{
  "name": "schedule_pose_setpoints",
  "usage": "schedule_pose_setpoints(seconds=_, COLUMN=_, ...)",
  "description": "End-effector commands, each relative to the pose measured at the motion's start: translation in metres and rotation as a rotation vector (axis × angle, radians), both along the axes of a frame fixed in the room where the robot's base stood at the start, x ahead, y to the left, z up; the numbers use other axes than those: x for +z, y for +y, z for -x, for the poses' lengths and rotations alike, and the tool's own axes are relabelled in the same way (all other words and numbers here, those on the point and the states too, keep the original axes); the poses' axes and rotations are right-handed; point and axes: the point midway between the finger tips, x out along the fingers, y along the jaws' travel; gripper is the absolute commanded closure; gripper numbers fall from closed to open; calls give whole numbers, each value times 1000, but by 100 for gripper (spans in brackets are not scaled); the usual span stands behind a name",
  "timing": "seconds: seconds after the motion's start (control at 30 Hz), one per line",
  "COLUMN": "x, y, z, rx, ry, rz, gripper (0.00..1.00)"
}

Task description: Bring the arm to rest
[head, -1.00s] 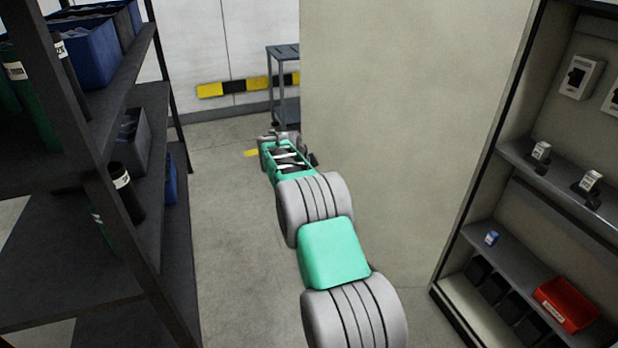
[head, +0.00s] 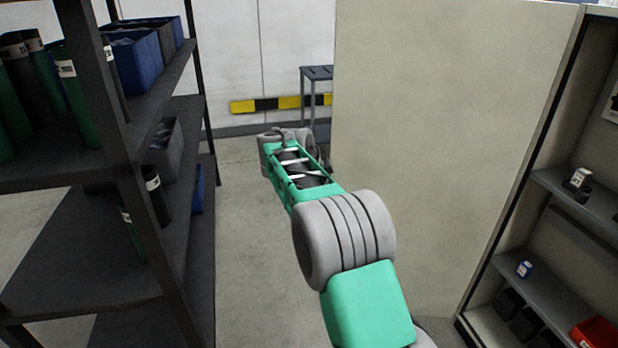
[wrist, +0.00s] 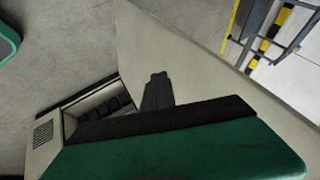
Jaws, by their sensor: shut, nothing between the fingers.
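My arm stretches forward in the head view, between a dark shelf rack and a beige panel. Its far wrist end is above the floor, and the fingers cannot be made out there. In the wrist view my gripper (wrist: 158,88) shows as dark fingers close together beyond a black and green part of my own arm end. It is shut and empty. The fingers appear in front of the floor and panel, with no visible contact.
The shelf rack (head: 160,235) on the left holds dark green tubes and blue bins (head: 137,62). The beige panel (head: 440,130) and an open cabinet (head: 545,190) with a red bin (head: 597,333) stand on the right. A grey cart (head: 317,74) is behind. Floor (head: 240,250) between is clear.

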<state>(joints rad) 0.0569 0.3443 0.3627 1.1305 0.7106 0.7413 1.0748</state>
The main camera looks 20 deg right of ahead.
Motion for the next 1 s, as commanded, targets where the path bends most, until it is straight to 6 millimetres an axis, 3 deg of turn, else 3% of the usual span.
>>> schedule_pose_setpoints(seconds=0.17, x=24, y=19, z=18, rx=136, ry=57, rz=6, gripper=100)
schedule_pose_setpoints(seconds=0.27, x=52, y=53, z=57, rx=388, ry=161, rz=20, gripper=100)
schedule_pose_setpoints(seconds=0.33, x=65, y=84, z=98, rx=617, ry=247, rz=38, gripper=100)
schedule_pose_setpoints(seconds=0.47, x=70, y=139, z=187, rx=1056, ry=386, rz=82, gripper=100)
schedule_pose_setpoints(seconds=0.5, x=66, y=154, z=215, rx=1184, ry=420, rz=97, gripper=100)
schedule_pose_setpoints(seconds=0.6, x=52, y=184, z=274, rx=1451, ry=479, rz=134, gripper=100)
schedule_pose_setpoints(seconds=0.7, x=38, y=201, z=310, rx=1617, ry=509, rz=160, gripper=100)
schedule_pose_setpoints(seconds=0.8, x=31, y=206, z=323, rx=1680, ry=519, rz=169, gripper=100)
schedule_pose_setpoints(seconds=1.0, x=29, y=206, z=323, rx=1683, ry=521, rz=168, gripper=100)
